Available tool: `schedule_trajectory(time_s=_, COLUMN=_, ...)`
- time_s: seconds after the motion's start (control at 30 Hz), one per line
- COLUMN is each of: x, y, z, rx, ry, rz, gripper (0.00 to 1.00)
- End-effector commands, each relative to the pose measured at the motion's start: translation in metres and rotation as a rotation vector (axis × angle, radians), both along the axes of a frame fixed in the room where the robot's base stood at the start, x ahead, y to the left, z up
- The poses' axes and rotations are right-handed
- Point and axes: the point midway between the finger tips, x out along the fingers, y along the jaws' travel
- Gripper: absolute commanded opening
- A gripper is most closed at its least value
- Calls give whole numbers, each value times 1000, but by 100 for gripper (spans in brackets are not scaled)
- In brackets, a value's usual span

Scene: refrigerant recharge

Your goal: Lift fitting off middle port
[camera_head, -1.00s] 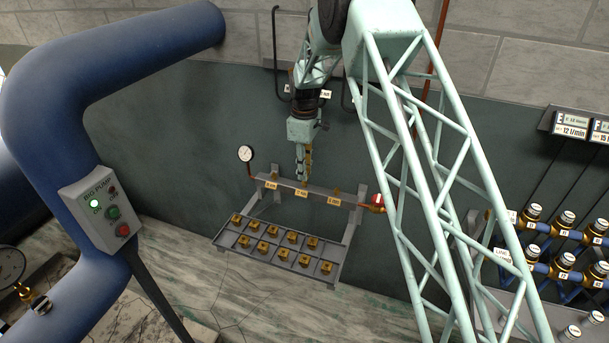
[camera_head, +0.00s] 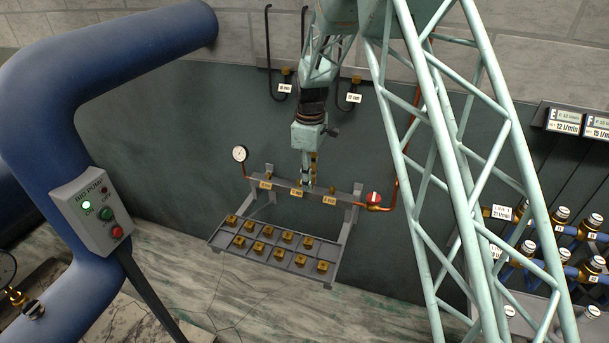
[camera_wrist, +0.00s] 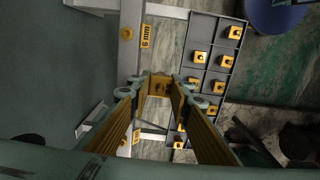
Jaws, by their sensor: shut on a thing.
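A grey rail (camera_head: 281,186) carries three labelled ports, the middle one marked by a small tag (camera_head: 297,192). My gripper (camera_head: 306,187) points down at the middle of this rail, just behind the middle tag. In the wrist view, the ribbed yellow fingers of my gripper (camera_wrist: 160,92) are closed around a small brass fitting (camera_wrist: 160,87). The fingers hide its sides and the port under it, so I cannot tell whether the fitting is seated or clear of the port. One outer port has a "6 mm" tag (camera_wrist: 146,37) in the wrist view.
A sloped tray (camera_head: 222,243) with several brass fittings sits below and in front of the rail. A pressure gauge (camera_head: 239,153) stands at the rail's left end, a red valve (camera_head: 373,198) at its right. A blue pipe (camera_head: 55,150) with a pump switch box (camera_head: 93,208) stands left.

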Motion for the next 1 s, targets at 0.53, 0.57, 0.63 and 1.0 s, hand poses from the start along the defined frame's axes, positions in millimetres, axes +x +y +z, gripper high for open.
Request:
schedule_trajectory(time_s=0.53, x=-55, y=-24, z=6, rx=1, ry=-1, rz=1, gripper=7)
schedule_trajectory(time_s=0.57, x=-56, y=-25, z=6, rx=1, ry=-1, rz=1, gripper=7)
schedule_trajectory(time_s=0.63, x=-58, y=-25, z=6, rx=1, ry=-1, rz=1, gripper=7)
schedule_trajectory(time_s=1.0, x=-59, y=-26, z=6, rx=1, ry=-1, rz=1, gripper=7)
